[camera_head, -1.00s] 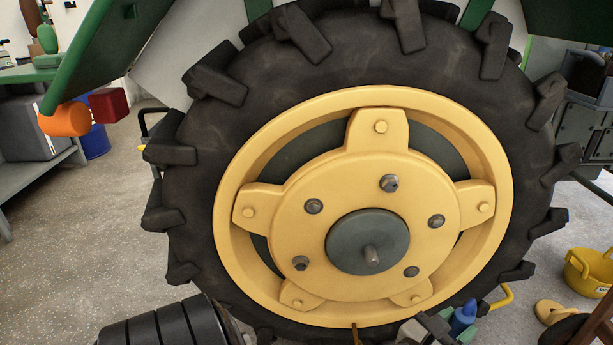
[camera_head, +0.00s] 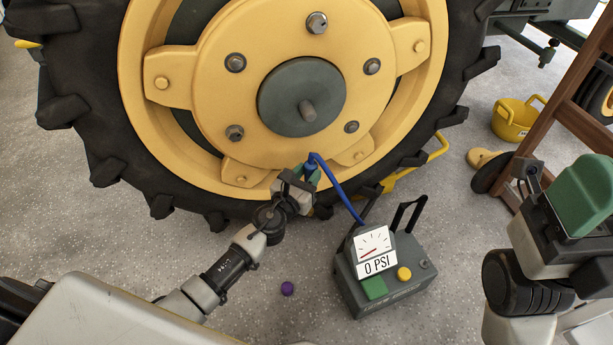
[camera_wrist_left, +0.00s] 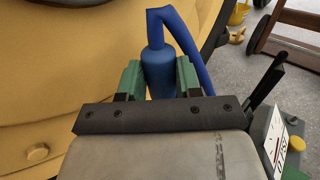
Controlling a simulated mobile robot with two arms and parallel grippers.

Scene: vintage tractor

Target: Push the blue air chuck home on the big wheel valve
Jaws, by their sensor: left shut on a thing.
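The blue air chuck (camera_head: 311,165) is at the lower rim of the big wheel (camera_head: 215,75). My left gripper (camera_head: 307,176) is shut on it. In the left wrist view the chuck (camera_wrist_left: 158,72) stands between the green fingers (camera_wrist_left: 160,78), its blue hose bent over at the top. The wheel valve cannot be made out; the chuck and gripper cover that part of the rim, so I cannot tell whether they touch. My right gripper (camera_head: 583,195) is at the right edge, away from the wheel; its jaw opening is unclear.
A grey inflator (camera_head: 343,282) reading 0 PSI stands on the floor right of my left gripper, joined to the hose. A yellow bucket (camera_head: 512,122) and brown wooden frame (camera_head: 545,125) stand to the right.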

